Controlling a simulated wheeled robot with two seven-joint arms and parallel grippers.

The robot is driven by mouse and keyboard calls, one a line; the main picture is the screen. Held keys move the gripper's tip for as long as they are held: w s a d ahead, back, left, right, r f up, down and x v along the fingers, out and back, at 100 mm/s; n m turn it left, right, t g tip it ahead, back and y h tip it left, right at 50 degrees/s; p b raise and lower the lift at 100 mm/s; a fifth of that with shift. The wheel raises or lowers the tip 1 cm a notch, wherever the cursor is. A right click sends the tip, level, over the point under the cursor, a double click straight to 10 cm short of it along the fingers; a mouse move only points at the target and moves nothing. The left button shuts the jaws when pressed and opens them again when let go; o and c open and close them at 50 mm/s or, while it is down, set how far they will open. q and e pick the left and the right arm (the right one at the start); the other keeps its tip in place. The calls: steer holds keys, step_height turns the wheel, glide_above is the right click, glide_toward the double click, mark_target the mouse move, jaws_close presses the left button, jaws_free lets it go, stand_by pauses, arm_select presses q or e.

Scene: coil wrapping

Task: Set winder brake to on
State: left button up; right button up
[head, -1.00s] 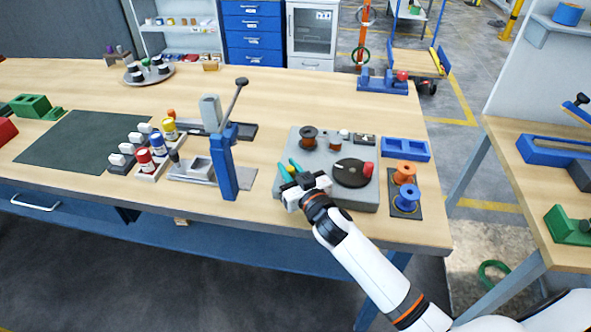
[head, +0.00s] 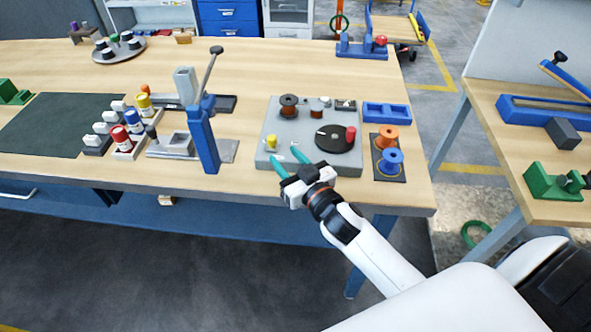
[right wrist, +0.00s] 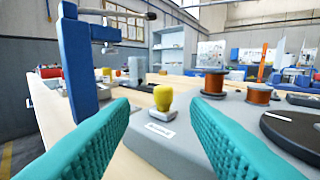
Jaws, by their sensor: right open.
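The winder is a grey box (head: 313,125) on the table, with a black disc (head: 330,138) bearing a red knob (head: 351,134). A yellow knob (head: 271,142) stands upright near its front left corner. In the right wrist view the yellow knob (right wrist: 163,98) sits on a short grey stem behind a white label (right wrist: 160,130) too blurred to read. My right gripper (head: 284,157) is open over the box's front edge, its teal fingers pointing at the knob. The knob is just beyond the fingertips, in line with the gap, not gripped. My left gripper is not in view.
A blue lever press (head: 203,135) stands left of the winder. Copper spools (head: 288,106) stand at the winder's back. Orange (head: 386,138) and blue (head: 391,160) spools and a blue tray (head: 386,112) are at its right. Bare wood lies between press and winder.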

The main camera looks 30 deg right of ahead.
steer(key=shift+s+d, duration=0.2)
steer(key=shift+s, duration=1.6)
